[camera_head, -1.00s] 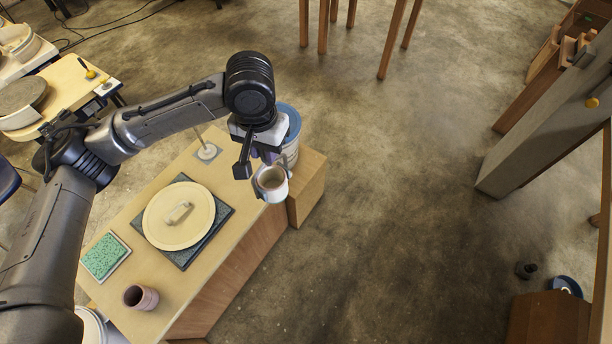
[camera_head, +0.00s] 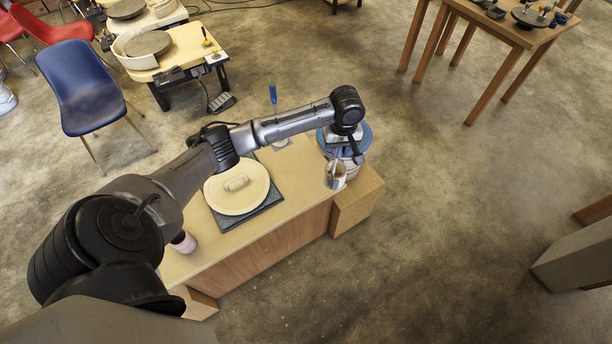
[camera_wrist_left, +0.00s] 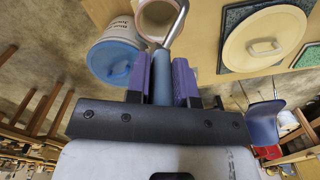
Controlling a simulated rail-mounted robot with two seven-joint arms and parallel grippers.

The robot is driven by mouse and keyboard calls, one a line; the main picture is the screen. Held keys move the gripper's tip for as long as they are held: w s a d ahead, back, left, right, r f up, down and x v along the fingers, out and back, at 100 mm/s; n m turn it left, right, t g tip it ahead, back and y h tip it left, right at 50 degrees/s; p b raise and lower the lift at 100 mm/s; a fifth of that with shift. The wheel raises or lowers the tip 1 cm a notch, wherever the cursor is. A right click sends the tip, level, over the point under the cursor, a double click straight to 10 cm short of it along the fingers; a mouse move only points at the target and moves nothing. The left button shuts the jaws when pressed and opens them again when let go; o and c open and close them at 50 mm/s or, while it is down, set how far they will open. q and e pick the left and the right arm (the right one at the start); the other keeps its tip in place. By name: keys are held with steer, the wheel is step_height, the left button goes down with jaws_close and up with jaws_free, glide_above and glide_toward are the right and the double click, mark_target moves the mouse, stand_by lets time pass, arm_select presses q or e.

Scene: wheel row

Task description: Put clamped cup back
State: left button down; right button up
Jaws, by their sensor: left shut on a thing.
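My left gripper (camera_head: 345,152) is shut on a blue tool handle (camera_wrist_left: 162,75) between its purple pads. The handle appears to belong to metal tongs (camera_wrist_left: 179,22) that clamp a pale cup (camera_head: 336,176). The cup is off the table beside the bucket with a blue rim (camera_head: 367,136), near the table's right end; the wrist view shows the cup (camera_wrist_left: 150,27) just beyond the fingers. A pinkish cup (camera_head: 185,243) stands at the near left of the wooden table (camera_head: 270,222), partly hidden by my arm. My right gripper is not in view.
A round cream lid or bat (camera_head: 236,198) with a handle lies on a dark square slab (camera_head: 265,205) mid-table. A blue-topped upright (camera_head: 273,95) stands behind it. The bucket is on a lower wooden block (camera_head: 358,205). Open floor lies to the right.

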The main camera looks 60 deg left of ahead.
arm_select(q)
steer(key=s+a+f+b, duration=0.3)
steer(key=s+a+f, duration=0.1)
steer(key=a+f, duration=0.7)
steer(key=shift+a+f+n, duration=0.25)
steer(key=shift+a+n, duration=0.05)
steer(key=shift+a, duration=0.3)
steer(key=shift+f, duration=0.2)
steer(key=c, duration=1)
jaws_free()
steer(key=shift+r, duration=0.1)
